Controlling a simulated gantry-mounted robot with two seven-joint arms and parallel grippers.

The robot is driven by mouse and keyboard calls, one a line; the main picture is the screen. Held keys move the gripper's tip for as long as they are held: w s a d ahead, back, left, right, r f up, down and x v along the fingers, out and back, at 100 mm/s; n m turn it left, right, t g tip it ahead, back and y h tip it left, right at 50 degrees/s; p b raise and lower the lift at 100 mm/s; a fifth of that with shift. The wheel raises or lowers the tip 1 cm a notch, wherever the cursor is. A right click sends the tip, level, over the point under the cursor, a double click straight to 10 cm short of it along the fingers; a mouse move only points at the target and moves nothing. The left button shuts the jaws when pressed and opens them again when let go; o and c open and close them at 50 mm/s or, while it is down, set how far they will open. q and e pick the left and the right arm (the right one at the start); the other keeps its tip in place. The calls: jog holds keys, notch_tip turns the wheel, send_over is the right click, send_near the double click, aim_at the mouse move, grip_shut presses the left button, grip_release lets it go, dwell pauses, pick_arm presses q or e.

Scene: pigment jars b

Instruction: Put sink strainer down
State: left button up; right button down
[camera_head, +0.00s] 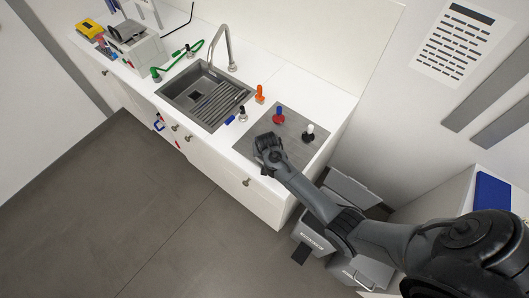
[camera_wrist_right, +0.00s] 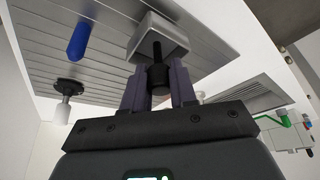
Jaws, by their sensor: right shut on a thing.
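In the right wrist view my right gripper (camera_wrist_right: 158,95) is shut on the black stem of a thing with a square grey block (camera_wrist_right: 158,36), which I take to be the sink strainer. The block lies between the fingers and the ribbed grey surface; I cannot tell whether it touches that surface. In the head view the held thing is hidden by the gripper. My left gripper is in neither view.
A blue-and-red piece (camera_head: 278,115) and a white-topped black piece (camera_head: 309,132) stand on the mat. The sink (camera_head: 206,95) is to its left. An orange piece (camera_head: 260,93) and a blue piece (camera_head: 229,120) are between them. The mat's middle is clear.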

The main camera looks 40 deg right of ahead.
jog(key=shift+f, duration=0.7)
jog(key=shift+f, duration=0.1)
jog(key=shift+f, duration=0.15)
jog(key=c, duration=0.9)
grip_release()
